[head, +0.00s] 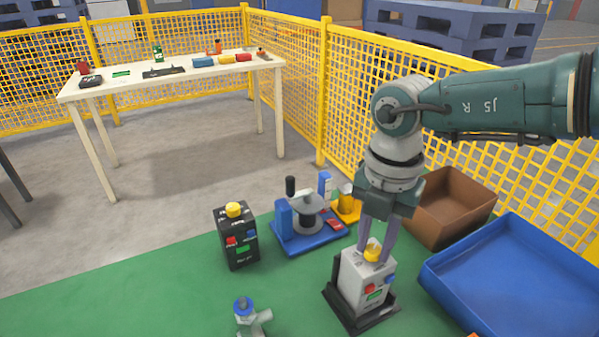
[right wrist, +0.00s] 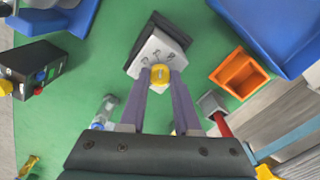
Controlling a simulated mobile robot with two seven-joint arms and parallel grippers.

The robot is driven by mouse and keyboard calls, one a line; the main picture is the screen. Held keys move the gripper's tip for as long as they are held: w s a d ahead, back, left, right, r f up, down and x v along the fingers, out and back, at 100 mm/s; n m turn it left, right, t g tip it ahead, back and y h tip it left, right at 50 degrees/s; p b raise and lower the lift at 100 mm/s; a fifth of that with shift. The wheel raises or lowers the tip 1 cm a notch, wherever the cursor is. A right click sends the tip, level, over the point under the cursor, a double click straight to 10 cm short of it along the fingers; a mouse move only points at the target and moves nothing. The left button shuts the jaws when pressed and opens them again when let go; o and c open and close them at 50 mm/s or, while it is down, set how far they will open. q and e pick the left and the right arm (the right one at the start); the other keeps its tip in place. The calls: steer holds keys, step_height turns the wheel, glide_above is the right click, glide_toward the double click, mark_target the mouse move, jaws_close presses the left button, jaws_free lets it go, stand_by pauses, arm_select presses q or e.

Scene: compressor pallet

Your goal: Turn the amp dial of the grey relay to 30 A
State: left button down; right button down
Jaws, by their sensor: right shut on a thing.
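The grey relay (head: 364,281) stands upright in a black base on the green mat, with a red and a blue button and a green label on its front. Its yellow amp dial (head: 373,254) is on top. My right gripper (head: 376,252) comes down from above with its fingers closed on the dial. In the right wrist view the dial (right wrist: 160,73) sits between the fingertips and the relay's grey top (right wrist: 158,52) shows dark marks around it, too small to read. My left gripper is out of view.
A black relay (head: 236,240) with a yellow dial stands to the left. Behind are a blue fixture (head: 300,237) and a brown box (head: 452,208); a blue tray (head: 515,275) lies right. A blue-topped valve (head: 247,315) is at front. An orange bin (right wrist: 239,73) shows in the right wrist view.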

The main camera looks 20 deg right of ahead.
steer(key=m+p, duration=0.1)
steer(key=m, duration=0.2)
steer(key=shift+m+p, duration=0.4)
steer(key=shift+m, duration=0.9)
steer(key=c, duration=0.6)
jaws_free()
